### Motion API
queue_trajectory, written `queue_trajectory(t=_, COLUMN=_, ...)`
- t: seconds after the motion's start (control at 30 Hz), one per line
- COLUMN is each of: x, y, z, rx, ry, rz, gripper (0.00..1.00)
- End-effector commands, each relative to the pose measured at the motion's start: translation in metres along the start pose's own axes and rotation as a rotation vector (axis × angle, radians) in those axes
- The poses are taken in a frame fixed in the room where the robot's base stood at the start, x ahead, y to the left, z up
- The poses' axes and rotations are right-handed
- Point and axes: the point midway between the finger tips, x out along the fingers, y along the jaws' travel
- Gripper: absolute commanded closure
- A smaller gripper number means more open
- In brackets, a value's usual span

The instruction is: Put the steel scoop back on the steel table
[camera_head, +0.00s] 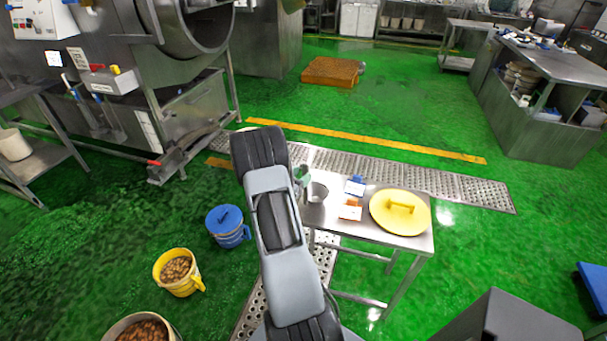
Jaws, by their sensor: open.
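The steel table (375,233) stands in the middle of the head view, partly covered at its left by my arm. A small round steel vessel (318,192) is upright at the table's left part, close beside my arm; it may be the steel scoop, but I see no clear handle. A small grey-green piece (300,174) shows just behind it, too small to name. My arm rises from the bottom and bends at its dark joint. My gripper is hidden behind the arm.
A yellow lid (400,211) lies on the table's right part, with small cards (350,210) beside it. A blue lidded bucket (228,227) and yellow bucket (178,272) stand on the floor at left. A drum machine (150,80) fills the upper left.

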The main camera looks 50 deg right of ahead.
Motion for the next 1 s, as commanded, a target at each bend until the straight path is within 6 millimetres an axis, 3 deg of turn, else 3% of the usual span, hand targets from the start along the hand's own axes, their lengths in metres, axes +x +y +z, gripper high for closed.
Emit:
queue_trajectory(t=0.2, x=-0.045, y=-0.001, z=0.002, rx=0.000, ry=0.001, rz=-0.005, gripper=0.50)
queue_trajectory(t=0.4, x=-0.078, y=-0.001, z=0.001, rx=0.000, ry=0.001, rz=-0.004, gripper=0.50)
queue_trajectory(t=0.77, x=-0.102, y=0.000, z=0.000, rx=0.001, ry=-0.001, rz=-0.003, gripper=0.50)
queue_trajectory(t=0.87, x=-0.105, y=-0.010, z=-0.004, rx=0.025, ry=-0.033, rz=-0.052, gripper=0.50)
queue_trajectory(t=1.0, x=-0.129, y=-0.053, z=-0.022, rx=0.105, ry=-0.181, rz=-0.282, gripper=0.50)
